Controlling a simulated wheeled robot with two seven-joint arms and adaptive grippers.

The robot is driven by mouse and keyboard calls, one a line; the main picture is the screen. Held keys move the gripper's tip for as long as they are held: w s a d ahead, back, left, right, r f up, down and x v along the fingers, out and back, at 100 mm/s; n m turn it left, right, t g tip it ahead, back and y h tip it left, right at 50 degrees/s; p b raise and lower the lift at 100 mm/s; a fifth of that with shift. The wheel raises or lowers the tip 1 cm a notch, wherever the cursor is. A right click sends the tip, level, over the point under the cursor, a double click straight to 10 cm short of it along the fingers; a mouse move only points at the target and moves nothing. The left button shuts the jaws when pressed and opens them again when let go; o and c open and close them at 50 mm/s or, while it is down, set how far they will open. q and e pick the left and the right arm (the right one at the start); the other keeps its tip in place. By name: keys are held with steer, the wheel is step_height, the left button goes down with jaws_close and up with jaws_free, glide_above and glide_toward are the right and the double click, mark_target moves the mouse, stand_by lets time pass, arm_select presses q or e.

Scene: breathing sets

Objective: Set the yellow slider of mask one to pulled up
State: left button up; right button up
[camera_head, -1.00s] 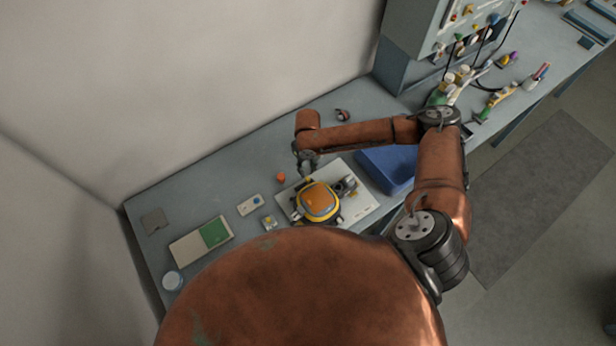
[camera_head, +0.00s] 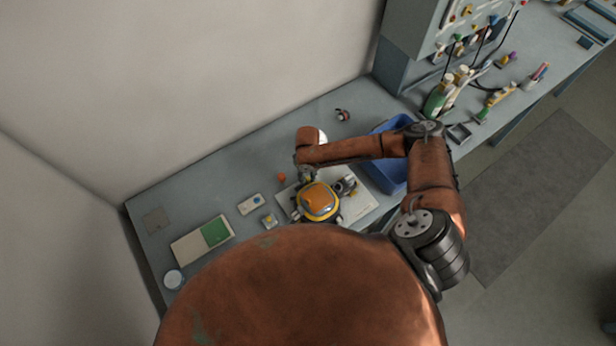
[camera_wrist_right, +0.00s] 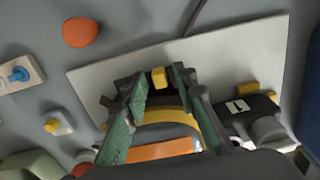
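Mask one, with an orange visor and yellow rim (camera_head: 318,201), lies on a white board (camera_head: 358,209) in the head view. In the right wrist view its orange visor (camera_wrist_right: 160,150) and yellow band (camera_wrist_right: 165,116) show below and between my fingers. The small yellow slider (camera_wrist_right: 158,77) is at the top of the mask, between the fingertips. My right gripper (camera_wrist_right: 159,78) is open, one green-padded finger on each side of the slider, with gaps visible. In the head view the right gripper (camera_head: 306,175) is at the mask's far edge, partly hidden by its arm. My left gripper is not in view.
A dark fitting with a yellow part (camera_wrist_right: 250,110) sits right of the mask. An orange knob (camera_wrist_right: 80,32) and small boxes with a blue knob (camera_wrist_right: 18,75) and yellow knob (camera_wrist_right: 54,125) lie left. A blue bin (camera_head: 386,178) stands right of the board.

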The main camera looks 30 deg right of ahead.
jaws_close()
stand_by(0.4)
steer(key=shift+a, duration=0.1)
steer(key=a, duration=0.3)
steer(key=shift+s+r+p, duration=0.1)
steer(key=shift+p, duration=0.25)
steer(key=shift+a, duration=0.2)
steer(key=shift+o, duration=0.8)
jaws_free()
steer(key=shift+d, duration=0.1)
